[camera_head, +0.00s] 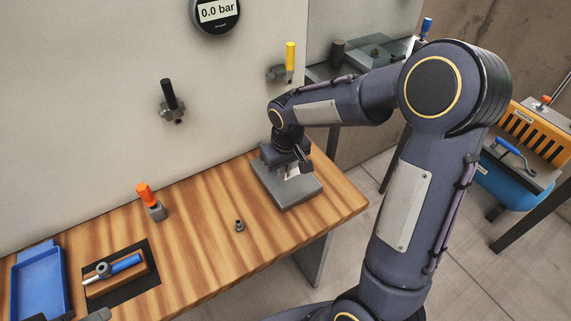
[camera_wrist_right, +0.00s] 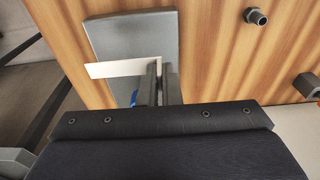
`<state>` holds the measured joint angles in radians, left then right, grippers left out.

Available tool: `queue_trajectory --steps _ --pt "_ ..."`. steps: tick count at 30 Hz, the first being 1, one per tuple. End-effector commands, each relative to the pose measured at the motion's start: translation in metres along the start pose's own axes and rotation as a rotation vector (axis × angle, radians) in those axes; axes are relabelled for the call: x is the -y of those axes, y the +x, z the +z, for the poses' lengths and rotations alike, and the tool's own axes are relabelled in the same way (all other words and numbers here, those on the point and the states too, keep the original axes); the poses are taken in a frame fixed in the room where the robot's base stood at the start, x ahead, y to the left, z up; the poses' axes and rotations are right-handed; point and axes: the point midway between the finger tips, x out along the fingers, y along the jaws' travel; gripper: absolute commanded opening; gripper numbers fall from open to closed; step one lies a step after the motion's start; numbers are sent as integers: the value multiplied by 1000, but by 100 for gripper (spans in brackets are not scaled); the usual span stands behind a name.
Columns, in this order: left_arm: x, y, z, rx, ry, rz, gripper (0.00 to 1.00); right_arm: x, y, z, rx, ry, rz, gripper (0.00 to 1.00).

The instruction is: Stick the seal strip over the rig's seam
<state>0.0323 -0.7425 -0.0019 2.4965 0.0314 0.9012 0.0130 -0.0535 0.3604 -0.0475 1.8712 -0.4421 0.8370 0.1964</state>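The rig appears to be the grey block (camera_head: 288,191) at the right end of the wooden table; its plate fills the upper middle of the right wrist view (camera_wrist_right: 130,38). A white strip (camera_wrist_right: 112,69), likely the seal strip, lies across that plate's lower part in this view. My right gripper (camera_wrist_right: 158,82) has its fingers close together at the strip's right end, seemingly pinching it. In the head view, my right gripper (camera_head: 290,166) hangs low over the block. I cannot tell whether the strip touches the block, and no seam is clear. My left gripper is not clearly visible; small grey parts show at the bottom left edge.
A small metal fitting (camera_head: 239,226) stands mid-table. An orange-topped valve (camera_head: 147,200) is at the wall. A blue tray (camera_head: 40,279) and a blue-handled tool (camera_head: 124,263) on a dark mat (camera_head: 147,284) are at left. The table between is mostly clear.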

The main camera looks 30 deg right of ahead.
Motion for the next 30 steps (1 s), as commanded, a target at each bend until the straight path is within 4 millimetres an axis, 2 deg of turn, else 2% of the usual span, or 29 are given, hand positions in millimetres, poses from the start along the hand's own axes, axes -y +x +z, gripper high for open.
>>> queue_trajectory --steps 14,30 --pt "2 4 2 -1 0 0 36 0 4 0 0 1 0 0" --pt "15 33 16 0 0 0 36 0 45 5 1 0 0 0"
